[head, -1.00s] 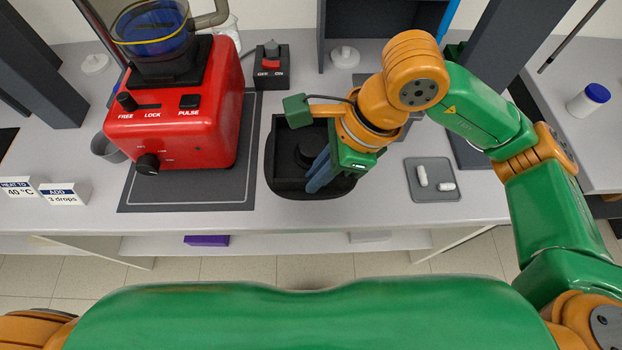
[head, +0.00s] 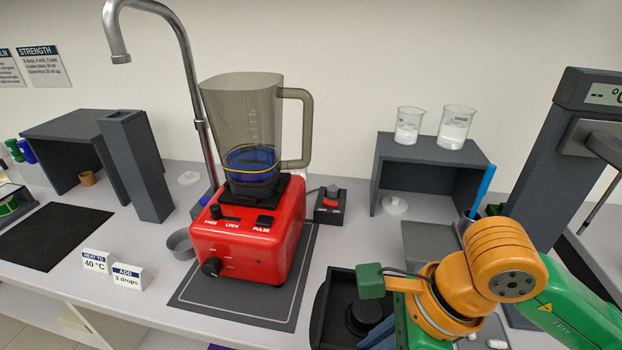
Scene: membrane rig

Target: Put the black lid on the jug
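The jug (head: 240,118) is clear grey with a handle on its right and blue liquid at the bottom. It stands upright on the red blender base (head: 255,240), and its top is open. The black lid (head: 364,314), with a raised round middle, lies in a black tray (head: 319,308) to the right of the base. My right gripper (head: 378,334) is low over the tray, beside the lid's raised middle. Its blue-grey fingers are partly hidden, so I cannot tell whether they are open or touching the lid. My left gripper is out of view.
A curved metal tap (head: 190,70) rises behind the jug. A switch box (head: 331,204) stands right of the base. A grey shelf (head: 432,160) with two beakers is at the back right. Two small signs (head: 110,268) stand at the front left. A grey cup (head: 180,243) sits left of the base.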

